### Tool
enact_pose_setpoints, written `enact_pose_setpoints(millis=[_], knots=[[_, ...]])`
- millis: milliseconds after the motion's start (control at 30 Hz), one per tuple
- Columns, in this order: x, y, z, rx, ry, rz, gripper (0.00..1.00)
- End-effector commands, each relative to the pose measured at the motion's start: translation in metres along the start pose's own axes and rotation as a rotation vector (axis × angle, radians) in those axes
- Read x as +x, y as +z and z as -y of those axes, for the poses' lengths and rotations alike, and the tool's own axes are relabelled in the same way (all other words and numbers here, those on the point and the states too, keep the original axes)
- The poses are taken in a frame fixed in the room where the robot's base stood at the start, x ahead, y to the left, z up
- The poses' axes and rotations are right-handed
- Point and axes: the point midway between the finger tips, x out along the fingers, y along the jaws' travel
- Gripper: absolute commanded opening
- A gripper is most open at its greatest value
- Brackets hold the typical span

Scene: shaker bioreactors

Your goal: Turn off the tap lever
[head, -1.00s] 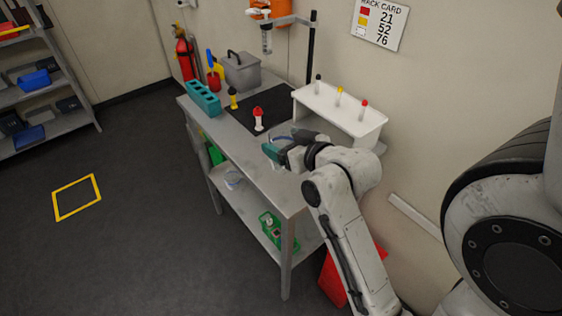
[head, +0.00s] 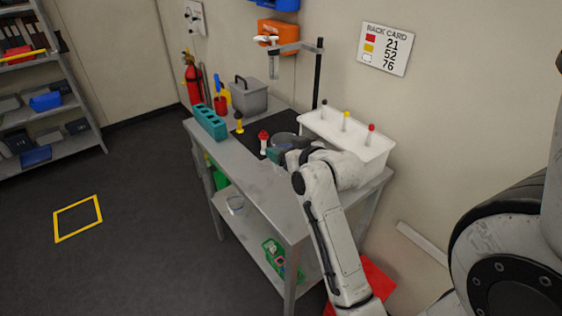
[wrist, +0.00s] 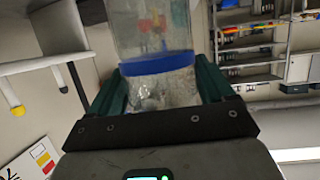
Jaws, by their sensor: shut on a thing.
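A small white lever-like piece (head: 265,39), which looks like the tap lever, sits above a clear tube (head: 273,66) on a grey arm at the back of the bench. Its exact setting is too small to tell. My gripper (head: 284,151) is over the bench, in front of and below the tube, apart from the lever. In the wrist view its green fingers (wrist: 162,82) are shut on a clear container (wrist: 158,65) with a blue band. The lever does not show clearly in the wrist view.
A black stand post (head: 318,72) carries the grey arm. A white rack (head: 350,143) with coloured-cap tubes stands right of my gripper. A red-capped piece (head: 263,143), a teal block (head: 211,122) and a grey box (head: 249,96) stand to the left. The bench's front is clear.

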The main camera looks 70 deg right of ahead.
Motion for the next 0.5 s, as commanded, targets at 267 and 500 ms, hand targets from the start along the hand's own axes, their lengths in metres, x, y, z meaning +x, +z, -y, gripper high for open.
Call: enact_pose_setpoints(millis=[267,500], knots=[[0.041,0.025,-0.005,0.001,0.000,0.001,0.44],[0.056,0.042,-0.006,0.001,-0.001,0.003,0.44]])
